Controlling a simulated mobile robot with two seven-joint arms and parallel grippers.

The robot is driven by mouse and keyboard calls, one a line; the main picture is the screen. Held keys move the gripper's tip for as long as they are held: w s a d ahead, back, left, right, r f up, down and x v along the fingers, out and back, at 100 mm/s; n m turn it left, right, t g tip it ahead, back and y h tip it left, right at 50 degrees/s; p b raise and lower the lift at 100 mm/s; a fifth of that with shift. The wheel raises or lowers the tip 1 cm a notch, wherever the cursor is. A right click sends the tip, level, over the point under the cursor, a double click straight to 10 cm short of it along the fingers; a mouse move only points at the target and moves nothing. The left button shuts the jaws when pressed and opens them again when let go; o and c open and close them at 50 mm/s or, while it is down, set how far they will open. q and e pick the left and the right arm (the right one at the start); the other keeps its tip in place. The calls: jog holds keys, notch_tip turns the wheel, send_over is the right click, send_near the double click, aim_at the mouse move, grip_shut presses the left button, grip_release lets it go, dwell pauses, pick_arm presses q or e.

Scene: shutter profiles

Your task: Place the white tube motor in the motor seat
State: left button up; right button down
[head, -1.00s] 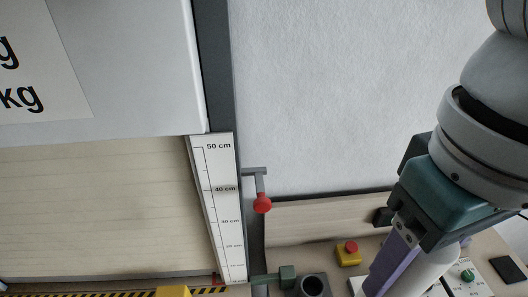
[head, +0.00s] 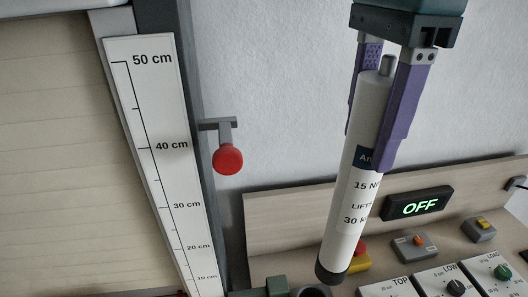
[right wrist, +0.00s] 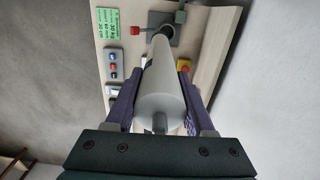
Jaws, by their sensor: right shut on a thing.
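The white tube motor (head: 352,185) has printed text and a dark lower end. It hangs tilted in the head view, with its lower end down and to the left. My right gripper (head: 368,148) is shut on its upper part, a purple finger on each side. The motor seat (head: 311,290) is a dark round socket at the bottom edge, partly cut off, just left of and below the tube's end. In the right wrist view the tube (right wrist: 158,95) points at the grey seat (right wrist: 176,36) and partly covers it. I cannot tell the gap between them. My left gripper is not in view.
A centimetre scale (head: 165,150) and a red knob on a bracket (head: 228,158) stand left of the tube. A display reading OFF (head: 418,204), a yellow box with a red button (head: 357,259) and switch panels (head: 440,281) lie to the right.

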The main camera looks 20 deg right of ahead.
aim_at(331, 230)
jog(key=f+m+b, duration=0.1)
jog(key=m+b, duration=0.2)
jog(key=m, duration=0.1)
jog(key=w+f+m+b, duration=0.1)
jog(key=m+b, duration=0.2)
jog(key=w+f+m+b, duration=0.1)
jog(key=m+b, duration=0.3)
jog(key=shift+w+d+f+m, duration=0.25)
jog(key=shift+d+m, duration=0.05)
jog(key=shift+d, duration=0.1)
jog(key=shift+r+m+b, duration=0.1)
jog(key=shift+m+b, duration=0.55)
jog(key=shift+m, duration=0.35)
notch_tip(331, 230, down, 6)
jog(key=shift+r+b, duration=0.15)
jog(key=shift+b, duration=0.45)
jog(key=shift+w+f+p, duration=0.1)
jog(key=shift+f+p, duration=0.95)
jog(key=shift+f, duration=6.1)
jog(key=shift+c, duration=1.3)
grip_release()
